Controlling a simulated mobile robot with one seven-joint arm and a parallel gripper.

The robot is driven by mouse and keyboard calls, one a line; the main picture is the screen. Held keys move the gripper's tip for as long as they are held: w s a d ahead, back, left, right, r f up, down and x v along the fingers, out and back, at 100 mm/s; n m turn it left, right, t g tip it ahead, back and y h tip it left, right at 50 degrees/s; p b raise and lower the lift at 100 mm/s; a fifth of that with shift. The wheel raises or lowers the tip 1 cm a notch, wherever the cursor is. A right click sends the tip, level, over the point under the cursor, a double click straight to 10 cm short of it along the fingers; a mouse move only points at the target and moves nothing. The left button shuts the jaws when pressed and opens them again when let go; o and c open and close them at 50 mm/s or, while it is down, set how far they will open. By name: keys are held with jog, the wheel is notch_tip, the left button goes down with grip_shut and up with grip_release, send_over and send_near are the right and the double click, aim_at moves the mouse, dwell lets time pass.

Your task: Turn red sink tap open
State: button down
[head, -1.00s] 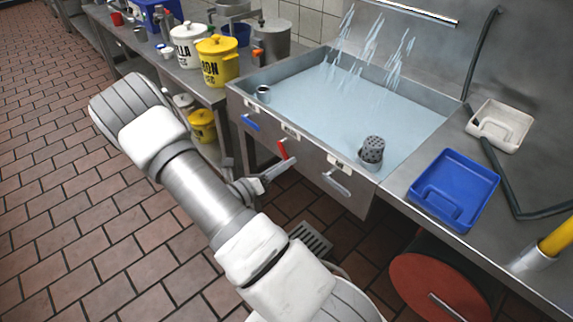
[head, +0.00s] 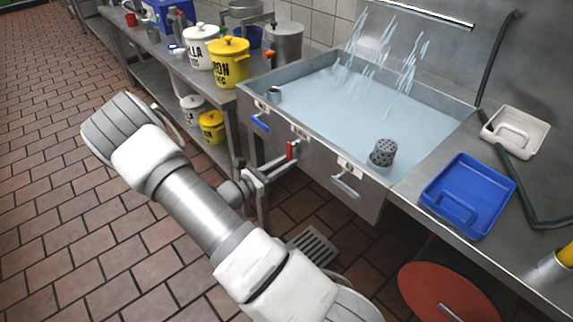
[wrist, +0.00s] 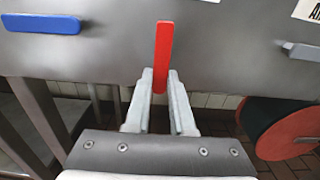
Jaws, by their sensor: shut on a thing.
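The red sink tap (head: 291,150) is a red lever on the front panel of the steel sink (head: 318,160). In the wrist view the red tap (wrist: 164,45) stands upright in the middle, its lower end between my fingertips. My gripper (wrist: 160,82) is shut on the lower part of the lever. In the head view my gripper (head: 285,163) reaches the panel from the left, below the sink's rim. The fingers partly hide the lever's lower end there.
A blue lever (head: 260,122) is left of the red one and a grey lever (head: 345,187) is right. Water streams (head: 365,50) fall into the filled sink. A blue tray (head: 467,190) lies on the right counter. A red disc (head: 432,290) is below it.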

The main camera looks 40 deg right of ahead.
jog(key=shift+w+a, duration=0.1)
dwell(0.4)
jog(key=c, duration=0.8)
grip_release()
jog(key=shift+o, duration=0.2)
jog(key=s+a+p, duration=0.1)
jog(key=a+p, duration=0.1)
jog(key=a, duration=1.5)
jog(key=shift+s+a+p, duration=0.15)
jog(key=shift+s+p, duration=0.05)
jog(key=shift+p, duration=0.15)
jog(key=s+a+r+m+t+y, duration=0.1)
jog(key=s+a+r+m+y, duration=0.1)
jog(key=s+r+m+y, duration=0.55)
jog(key=s+a+r+m+t+y, duration=0.2)
jog(key=s+r+m+y, duration=0.25)
jog(key=r, duration=0.55)
jog(key=s+a+r+m+t+y, duration=0.1)
jog(key=s+a+r+m+y, duration=0.1)
jog(key=s+r+m+y, duration=0.6)
notch_tip(320, 180, up, 16)
jog(key=w+n+h+p, duration=0.1)
jog(key=w+h+p, duration=0.1)
jog(key=p, duration=1.3)
jog(key=shift+w+d+r+p, duration=0.15)
jog(key=shift+w+r+p, duration=0.1)
jog(key=shift+p, duration=0.15)
